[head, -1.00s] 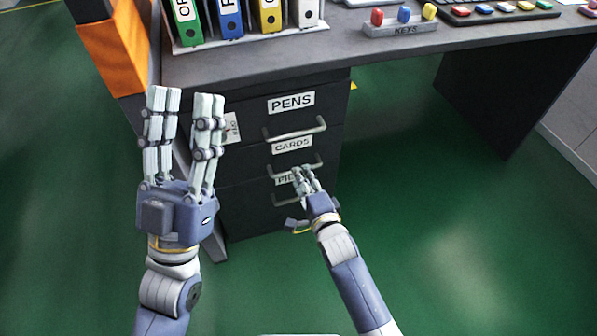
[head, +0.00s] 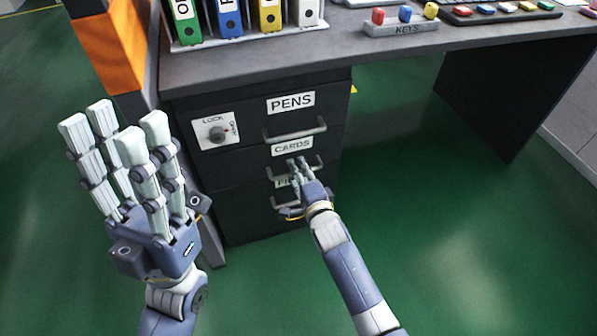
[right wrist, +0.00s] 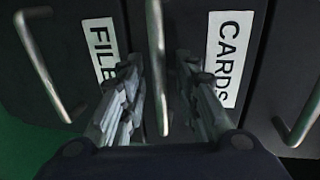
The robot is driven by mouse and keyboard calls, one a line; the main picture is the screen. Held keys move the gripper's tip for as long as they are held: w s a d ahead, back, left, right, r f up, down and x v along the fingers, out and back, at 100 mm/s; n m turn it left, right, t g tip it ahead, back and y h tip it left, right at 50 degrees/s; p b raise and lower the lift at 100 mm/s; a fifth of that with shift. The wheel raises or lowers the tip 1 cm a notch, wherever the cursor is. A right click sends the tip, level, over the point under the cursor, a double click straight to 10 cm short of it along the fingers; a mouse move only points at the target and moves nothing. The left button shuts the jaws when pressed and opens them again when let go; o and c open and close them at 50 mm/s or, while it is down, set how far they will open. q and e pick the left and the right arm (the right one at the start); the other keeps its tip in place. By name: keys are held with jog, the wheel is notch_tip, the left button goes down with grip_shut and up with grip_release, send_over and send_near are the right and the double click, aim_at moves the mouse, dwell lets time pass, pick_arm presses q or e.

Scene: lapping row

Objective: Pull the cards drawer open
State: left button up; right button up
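The cards drawer is the middle drawer of the black pedestal, with a white CARDS label (head: 292,146) and a grey bar handle (head: 315,170). Its front looks flush with the other drawers. My right gripper (head: 299,165) is at this handle. In the right wrist view its fingers (right wrist: 165,85) are apart, and the cards handle (right wrist: 155,45) stands between them; I cannot tell whether they touch it. My left gripper (head: 114,124) is open and empty, raised left of the pedestal, away from the drawers.
The PENS drawer (head: 325,108) is above and the bottom drawer's handle (right wrist: 45,65) below. A lock knob (head: 216,134) sits at the pedestal's upper left. Binders (head: 231,20) and a KEYS block (head: 400,30) stand on the desk. Green floor right of the pedestal is clear.

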grip_shut()
